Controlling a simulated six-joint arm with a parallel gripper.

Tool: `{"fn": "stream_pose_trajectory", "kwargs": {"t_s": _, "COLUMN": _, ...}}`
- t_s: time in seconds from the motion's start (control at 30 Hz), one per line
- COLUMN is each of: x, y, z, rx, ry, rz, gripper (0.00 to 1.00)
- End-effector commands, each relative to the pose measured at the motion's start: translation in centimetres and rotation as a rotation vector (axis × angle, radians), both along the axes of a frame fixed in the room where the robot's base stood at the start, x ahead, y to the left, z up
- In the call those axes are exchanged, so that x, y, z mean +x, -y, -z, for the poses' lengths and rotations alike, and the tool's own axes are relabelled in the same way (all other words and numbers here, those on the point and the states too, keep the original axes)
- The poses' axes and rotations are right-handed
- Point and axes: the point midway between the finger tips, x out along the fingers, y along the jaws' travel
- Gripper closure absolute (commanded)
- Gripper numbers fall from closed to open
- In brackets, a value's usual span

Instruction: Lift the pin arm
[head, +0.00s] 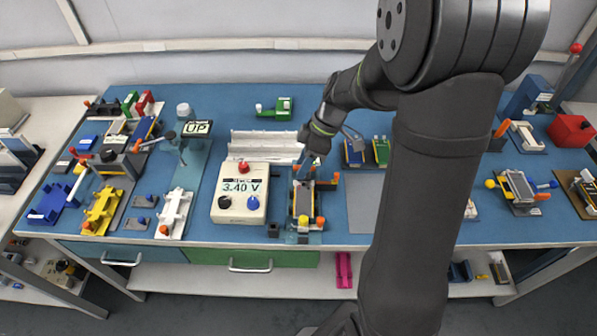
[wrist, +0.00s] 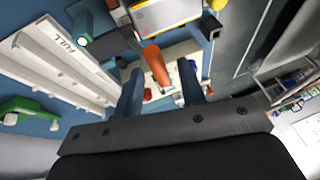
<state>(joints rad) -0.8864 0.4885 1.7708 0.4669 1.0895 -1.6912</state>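My gripper (head: 304,160) points down over the back end of a small cell fixture (head: 304,237) with orange knobs, right of the voltage meter. In the wrist view my gripper (wrist: 161,72) has its two blue-grey fingers apart. An orange handle (wrist: 155,64), which looks like the pin arm's grip, shows between the fingers, with gaps on both sides. I cannot tell how deep it lies between them. A yellow-edged pouch cell (wrist: 165,12) lies in the fixture beyond. The pin arm's other parts are hard to make out.
The meter (head: 240,192) reading 3.40 V stands close to the left of the fixture. A grey mat (head: 364,200) to the right is bare.

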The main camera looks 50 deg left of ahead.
Motion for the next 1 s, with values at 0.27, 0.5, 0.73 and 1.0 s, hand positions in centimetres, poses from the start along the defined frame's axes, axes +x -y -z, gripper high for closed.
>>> {"fn": "stream_pose_trajectory", "kwargs": {"t_s": 0.27, "x": -1.3, "y": -0.4, "z": 2.9, "rx": -0.001, "ry": -0.001, "rz": -0.001, "gripper": 0.63}}
{"fn": "stream_pose_trajectory", "kwargs": {"t_s": 0.5, "x": -1.5, "y": -0.5, "z": 3.3, "rx": 0.0, "ry": 0.001, "rz": -0.001, "gripper": 0.63}}
{"fn": "stream_pose_trajectory", "kwargs": {"t_s": 0.73, "x": -1.4, "y": -0.5, "z": 3.2, "rx": -0.001, "ry": 0.001, "rz": 0.0, "gripper": 0.89}}
{"fn": "stream_pose_trajectory", "kwargs": {"t_s": 1.0, "x": -1.5, "y": -0.4, "z": 3.2, "rx": -0.003, "ry": -0.002, "rz": -0.001, "gripper": 1.0}}
